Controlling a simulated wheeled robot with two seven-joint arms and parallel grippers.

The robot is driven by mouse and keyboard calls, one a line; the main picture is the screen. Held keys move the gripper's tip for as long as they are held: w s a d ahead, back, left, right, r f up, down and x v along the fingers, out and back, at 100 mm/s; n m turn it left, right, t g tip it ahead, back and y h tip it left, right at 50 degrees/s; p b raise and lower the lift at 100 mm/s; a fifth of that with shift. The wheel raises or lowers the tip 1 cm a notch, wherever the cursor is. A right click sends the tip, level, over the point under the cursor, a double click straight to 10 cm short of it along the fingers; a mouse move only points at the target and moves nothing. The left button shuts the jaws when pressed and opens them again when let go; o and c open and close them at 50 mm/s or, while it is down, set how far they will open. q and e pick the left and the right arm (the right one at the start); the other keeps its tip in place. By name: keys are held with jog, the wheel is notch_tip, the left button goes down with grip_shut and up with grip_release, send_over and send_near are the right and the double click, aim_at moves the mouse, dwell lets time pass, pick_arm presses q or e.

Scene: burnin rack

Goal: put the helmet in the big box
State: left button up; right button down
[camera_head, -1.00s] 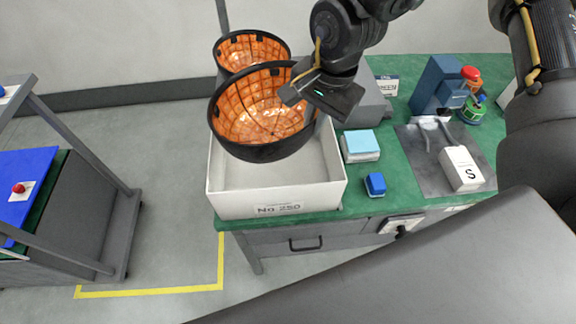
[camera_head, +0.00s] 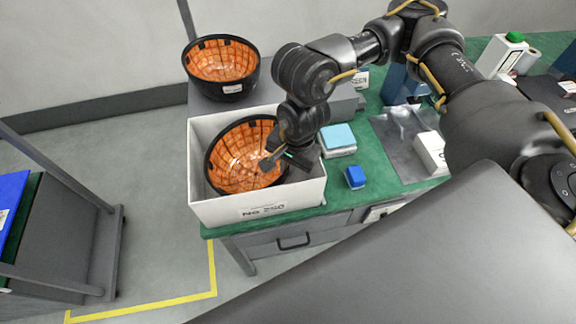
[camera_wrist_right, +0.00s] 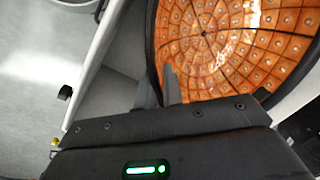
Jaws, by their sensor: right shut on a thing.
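A black helmet with an orange lining (camera_head: 243,158) is inside the big white box (camera_head: 262,207), its open side facing up and tilted. My right gripper (camera_head: 272,163) is shut on the helmet's right rim, inside the box. In the right wrist view the orange lining (camera_wrist_right: 232,40) fills the upper right, and the fingers (camera_wrist_right: 160,88) are at the black rim. A white wall of the box (camera_wrist_right: 95,60) shows to the left there. Whether the helmet touches the box floor is hidden. My left gripper is not in view.
A second black helmet with an orange lining (camera_head: 221,66) stands behind the box. Light-blue-topped stack (camera_head: 338,138) and blue block (camera_head: 355,177) lie right of the box on the green table. A cart (camera_head: 75,235) stands at the left, with open floor between.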

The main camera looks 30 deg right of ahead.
jog(key=shift+w+f, duration=0.1)
jog(key=shift+f, duration=0.35)
jog(key=shift+f+b, duration=0.2)
jog(key=shift+b, duration=0.1)
jog(key=c, duration=1.5)
grip_release()
jog(key=shift+c, duration=0.2)
jog(key=shift+r, duration=0.1)
